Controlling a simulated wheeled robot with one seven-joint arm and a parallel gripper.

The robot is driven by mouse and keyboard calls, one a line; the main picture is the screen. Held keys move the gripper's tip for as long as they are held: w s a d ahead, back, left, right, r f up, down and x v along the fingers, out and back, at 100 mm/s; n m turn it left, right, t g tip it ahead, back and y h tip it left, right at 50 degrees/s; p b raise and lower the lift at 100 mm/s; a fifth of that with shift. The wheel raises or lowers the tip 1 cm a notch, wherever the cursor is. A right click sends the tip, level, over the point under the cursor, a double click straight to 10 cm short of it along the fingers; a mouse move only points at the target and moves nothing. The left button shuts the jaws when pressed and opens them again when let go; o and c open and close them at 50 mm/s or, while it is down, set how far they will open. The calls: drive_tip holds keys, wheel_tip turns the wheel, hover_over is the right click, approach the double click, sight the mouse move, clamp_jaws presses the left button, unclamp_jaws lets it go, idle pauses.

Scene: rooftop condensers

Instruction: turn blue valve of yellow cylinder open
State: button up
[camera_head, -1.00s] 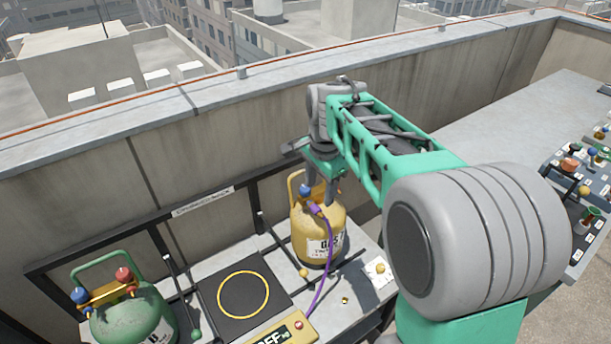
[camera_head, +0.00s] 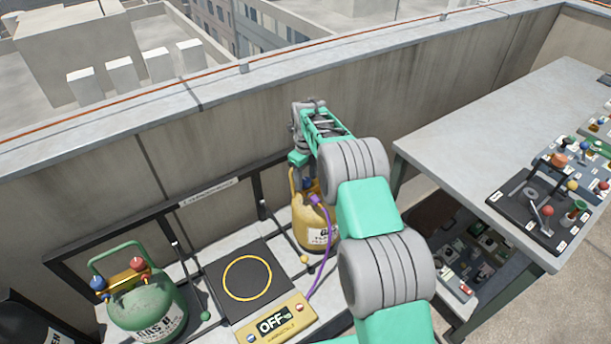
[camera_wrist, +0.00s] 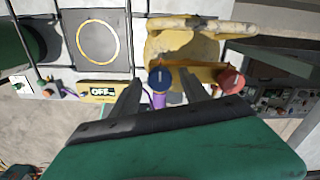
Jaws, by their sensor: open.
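The yellow cylinder (camera_head: 309,222) stands on the bench by the parapet wall, partly hidden by my arm in the head view. In the wrist view its yellow top and handle (camera_wrist: 190,45) fill the upper middle. Its blue valve (camera_wrist: 160,78) is a round knob with a pale line across it, and a red knob (camera_wrist: 231,81) sits to its right. A purple hose (camera_head: 330,240) runs from its top. My gripper (camera_wrist: 162,84) is open, with one finger on each side of the blue valve. Whether the fingers touch it cannot be told.
A green cylinder (camera_head: 147,307) with blue and red knobs stands at the left. A black scale pad (camera_head: 215,282) with a yellow ring and a yellow display (camera_head: 273,320) reading OFF lie between the cylinders. A grey table (camera_head: 460,135) stands at the right.

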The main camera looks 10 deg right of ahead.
drive_tip(key=shift+f, duration=0.1)
clamp_jaws()
idle(0.6)
